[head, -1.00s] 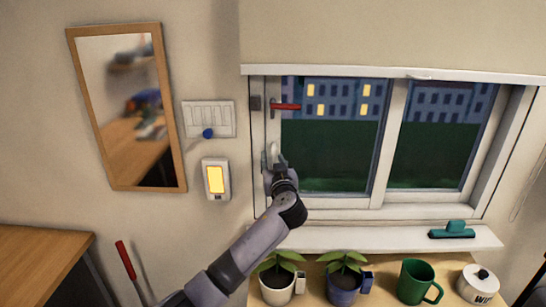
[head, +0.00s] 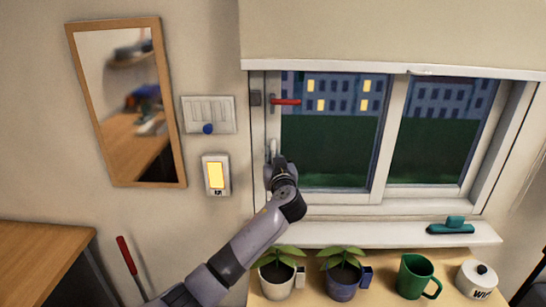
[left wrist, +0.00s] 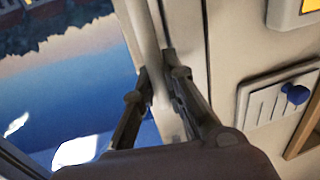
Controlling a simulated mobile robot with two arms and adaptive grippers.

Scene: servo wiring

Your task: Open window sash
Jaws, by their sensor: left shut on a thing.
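The window sash (head: 374,140) is the left pane in a white frame, with no clear gap at its edge in the head view. A red lever handle (head: 287,102) lies horizontal at its upper left. A pale upright pull bar (head: 273,148) is on the sash's left side below the lever. My left gripper (head: 277,160) is at this bar, and my wrist hides its lower part. In the left wrist view my left gripper (left wrist: 155,75) has a finger on each side of the pale bar (left wrist: 143,30) and is shut on it. My right gripper is not in view.
The sill (head: 340,235) below holds a teal tool (head: 451,227). Potted plants (head: 278,275), a green mug (head: 415,279) and a white jar (head: 478,280) stand under it. A switch (head: 216,176), a panel (head: 208,114) and a mirror (head: 126,105) are on the left wall.

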